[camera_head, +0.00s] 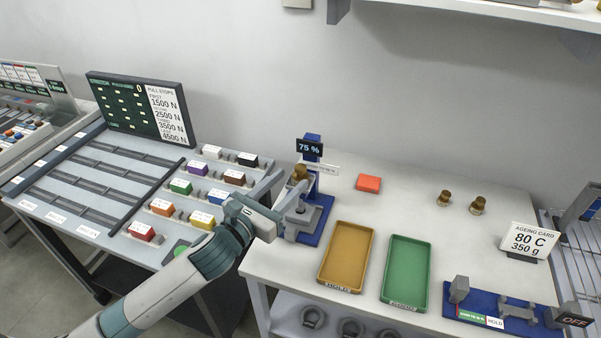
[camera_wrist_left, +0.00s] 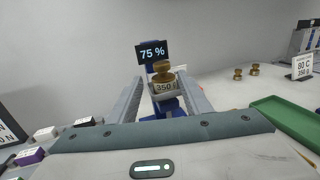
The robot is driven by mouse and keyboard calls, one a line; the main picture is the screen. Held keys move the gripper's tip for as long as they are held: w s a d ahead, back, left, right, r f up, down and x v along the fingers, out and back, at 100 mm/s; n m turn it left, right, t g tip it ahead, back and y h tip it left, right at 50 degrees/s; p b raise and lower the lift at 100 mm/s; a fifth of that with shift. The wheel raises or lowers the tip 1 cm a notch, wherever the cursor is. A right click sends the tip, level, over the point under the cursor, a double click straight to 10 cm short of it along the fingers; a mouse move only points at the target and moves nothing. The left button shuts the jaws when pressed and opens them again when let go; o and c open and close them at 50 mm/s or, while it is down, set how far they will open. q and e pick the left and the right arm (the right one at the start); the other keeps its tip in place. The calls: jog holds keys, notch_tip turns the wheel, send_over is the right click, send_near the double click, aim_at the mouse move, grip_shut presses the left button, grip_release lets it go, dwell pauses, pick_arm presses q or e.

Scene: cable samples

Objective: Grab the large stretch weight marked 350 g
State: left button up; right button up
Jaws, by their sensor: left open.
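A brass knobbed weight (camera_wrist_left: 163,72) stands on the blue stand with the "75 %" display in the left wrist view, and "350 g" is written just below its knob. It also shows in the head view (camera_head: 299,173), partly hidden by my gripper. My left gripper (camera_head: 298,207) is in front of the stand. In the left wrist view its two open fingers (camera_wrist_left: 160,98) point at the stand, with the weight beyond and between them. I cannot tell whether a finger touches anything. My right gripper is not in view.
Two smaller-looking brass weights (camera_head: 445,197) (camera_head: 478,206) stand at the back right near a card (camera_head: 529,241) reading "80 C 350 g". An orange tray (camera_head: 327,279) and a green tray (camera_head: 390,290) lie right of the stand. A red block (camera_head: 369,183) lies behind them.

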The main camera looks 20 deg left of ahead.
aim_at(297, 173)
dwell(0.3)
pick_arm(q)
jog(key=shift+w+d+r+p, duration=0.2)
jog(key=shift+w+p, duration=0.15)
jog(key=shift+w, duration=0.05)
jog(key=x, duration=0.1)
jog(key=p+x, duration=0.2)
jog(key=shift+w+d+r, duration=0.3)
jog(key=shift+r, duration=0.05)
jog(key=shift+w+d+f, duration=0.1)
jog(key=shift+w+f, duration=0.05)
jog(key=shift+w, duration=0.15)
grip_shut()
